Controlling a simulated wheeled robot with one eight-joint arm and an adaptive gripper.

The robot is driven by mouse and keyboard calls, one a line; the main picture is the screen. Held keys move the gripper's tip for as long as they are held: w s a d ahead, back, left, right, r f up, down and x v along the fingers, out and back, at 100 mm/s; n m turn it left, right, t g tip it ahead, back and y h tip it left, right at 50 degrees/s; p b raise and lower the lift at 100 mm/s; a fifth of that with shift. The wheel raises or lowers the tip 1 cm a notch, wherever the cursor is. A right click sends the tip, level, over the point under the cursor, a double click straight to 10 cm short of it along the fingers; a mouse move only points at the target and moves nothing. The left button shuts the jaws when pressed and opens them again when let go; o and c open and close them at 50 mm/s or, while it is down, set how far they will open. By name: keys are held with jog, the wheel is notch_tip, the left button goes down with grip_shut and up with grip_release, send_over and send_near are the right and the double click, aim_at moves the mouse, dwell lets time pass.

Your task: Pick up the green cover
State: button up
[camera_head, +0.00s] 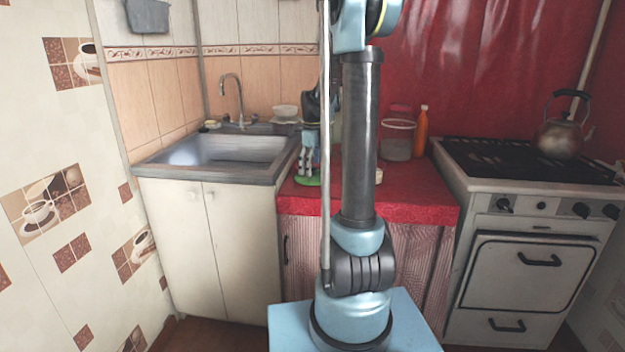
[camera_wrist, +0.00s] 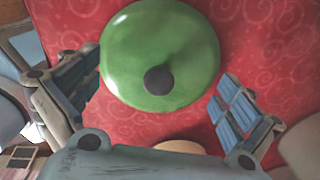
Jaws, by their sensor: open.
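The green cover (camera_wrist: 140,50) is a round green lid with a dark knob in its middle. It lies on the red oilcloth counter (camera_wrist: 280,40). In the head view only a green edge of the cover (camera_head: 308,181) shows beside my gripper. My gripper (camera_wrist: 160,92) is open, seen from the wrist with one finger on each side of the cover's near half. The knob lies between the fingers. In the head view my gripper (camera_head: 309,168) points down over the counter's left part. I cannot tell the exact height of the fingertips above the cover.
A metal sink (camera_head: 215,152) is left of the counter. An orange bottle (camera_head: 421,130) and a clear container (camera_head: 398,140) stand at the back. The stove (camera_head: 525,165) with a kettle (camera_head: 560,136) is at the right. A small pale object (camera_head: 379,175) sits near the counter's middle.

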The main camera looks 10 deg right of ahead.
jog(key=shift+f, duration=0.2)
jog(key=shift+s, duration=0.1)
jog(key=c, duration=1.7)
jog(key=shift+r, duration=0.1)
